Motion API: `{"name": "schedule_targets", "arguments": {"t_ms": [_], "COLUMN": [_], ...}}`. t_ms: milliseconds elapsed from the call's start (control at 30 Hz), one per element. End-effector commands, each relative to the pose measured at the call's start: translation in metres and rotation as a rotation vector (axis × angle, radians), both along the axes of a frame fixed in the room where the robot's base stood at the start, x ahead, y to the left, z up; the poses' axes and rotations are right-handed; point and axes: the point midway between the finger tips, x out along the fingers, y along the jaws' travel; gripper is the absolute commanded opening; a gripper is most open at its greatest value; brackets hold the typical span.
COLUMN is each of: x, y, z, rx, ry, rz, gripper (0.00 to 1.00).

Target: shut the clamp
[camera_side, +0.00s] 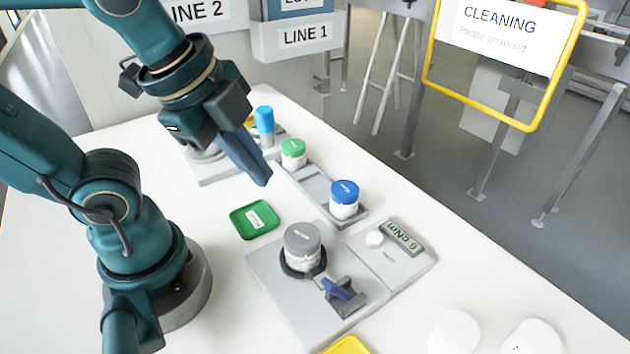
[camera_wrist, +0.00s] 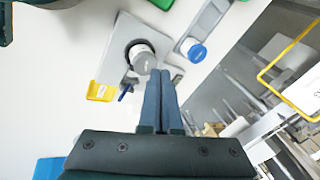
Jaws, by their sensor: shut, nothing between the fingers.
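The clamp stands on a grey base plate (camera_side: 275,290). Its dark ring surrounds the lower part of a grey-lidded white jar (camera_side: 302,240), which stands upright. The clamp's blue lever (camera_side: 338,289) sits in a dark bracket in front of the jar. I cannot tell whether the ring is tight on the jar. In the wrist view the jar (camera_wrist: 143,60) shows left of the fingertips, with the blue lever (camera_wrist: 126,92) below it. My gripper (camera_side: 262,180) is shut and empty, held above the table behind the clamp, apart from it; its fingers (camera_wrist: 160,72) also show in the wrist view.
A green tray (camera_side: 236,221) lies left of the clamp. A blue-lidded jar (camera_side: 344,199) and a green-lidded jar (camera_side: 293,153) stand in a grey rack behind. A display unit (camera_side: 402,238) is at the right. A yellow tray (camera_side: 348,346) and white round items (camera_side: 455,332) lie near the front.

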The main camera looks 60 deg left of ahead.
Motion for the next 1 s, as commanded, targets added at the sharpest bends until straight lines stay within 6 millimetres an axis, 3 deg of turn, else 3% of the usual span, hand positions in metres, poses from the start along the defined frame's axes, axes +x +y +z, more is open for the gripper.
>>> {"name": "schedule_targets", "arguments": {"t_ms": [267, 400, 533, 700, 1000], "x": [-0.003, -0.01, -0.021, -0.038, -0.057], "y": [-0.036, -0.063, -0.087, -0.113, -0.127], "z": [0.004, 0.003, 0.0, -0.006, -0.013], "rx": [0.279, 0.417, 0.516, 0.578, 0.598], "ry": [0.074, 0.103, 0.119, 0.13, 0.139], "rz": [-0.8, -1.243, -1.581, -1.818, -1.933], "gripper": [0.0, 0.0, 0.0, 0.0, 0.0]}}
